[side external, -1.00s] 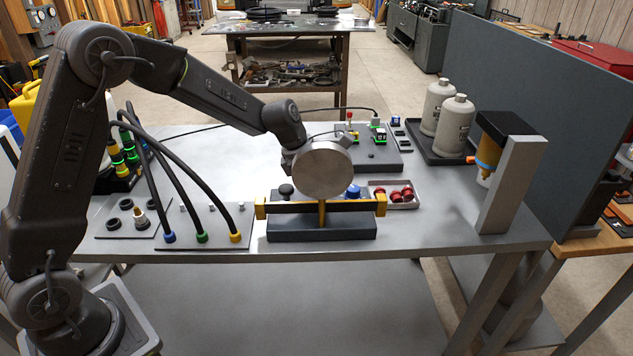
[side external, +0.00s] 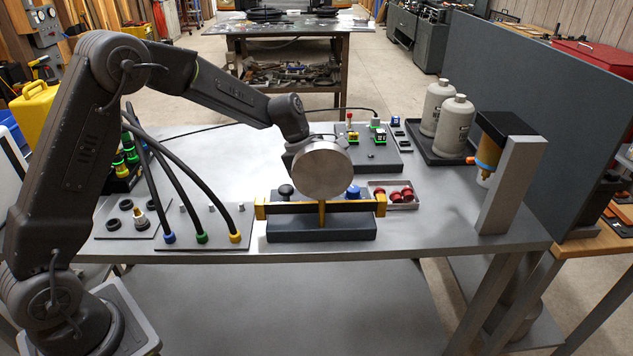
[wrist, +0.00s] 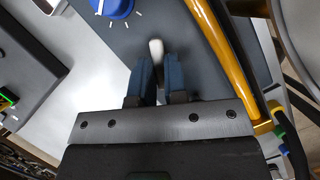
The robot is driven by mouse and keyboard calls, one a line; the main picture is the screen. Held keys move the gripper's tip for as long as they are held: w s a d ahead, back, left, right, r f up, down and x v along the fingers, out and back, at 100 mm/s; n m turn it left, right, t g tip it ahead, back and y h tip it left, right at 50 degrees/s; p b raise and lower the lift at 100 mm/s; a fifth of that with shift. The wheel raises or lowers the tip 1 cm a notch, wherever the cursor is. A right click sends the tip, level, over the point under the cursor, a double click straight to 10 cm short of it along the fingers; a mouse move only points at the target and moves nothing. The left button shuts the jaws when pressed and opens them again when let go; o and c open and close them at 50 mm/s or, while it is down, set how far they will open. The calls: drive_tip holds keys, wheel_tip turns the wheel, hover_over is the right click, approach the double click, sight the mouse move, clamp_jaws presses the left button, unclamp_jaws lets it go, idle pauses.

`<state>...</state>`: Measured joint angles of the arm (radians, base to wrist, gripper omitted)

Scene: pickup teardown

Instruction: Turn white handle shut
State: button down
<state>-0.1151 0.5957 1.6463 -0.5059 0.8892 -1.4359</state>
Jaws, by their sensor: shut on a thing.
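The white handle (wrist: 156,47) shows in the wrist view as a short rounded white tip on a dark grey panel (wrist: 190,45). My gripper (wrist: 157,66) has its two blue-grey fingers closed in on either side of the handle, and the tip sticks out past them. The rest of the handle is hidden between the fingers. In the side view my round wrist end hides both the fingers and the handle, above the dark block (side external: 320,231).
A yellow-ended bar (side external: 381,205) runs along the block's front, close beside my gripper. A blue knob (side external: 353,192) and a black knob (side external: 286,190) stand near. A tray of red parts (side external: 403,204) sits to the right. Cables with coloured plugs (side external: 202,237) are at left.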

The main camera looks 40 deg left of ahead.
drive_tip(key=shift+w+m+g, duration=0.1)
drive_tip(key=shift+m+g, duration=0.6)
drive_tip(key=shift+m, duration=0.9)
drive_tip(key=c, duration=1.2)
unclamp_jaws()
drive_tip(key=shift+o, duration=0.2)
drive_tip(key=v, duration=1.4)
drive_tip(key=shift+f, duration=0.1)
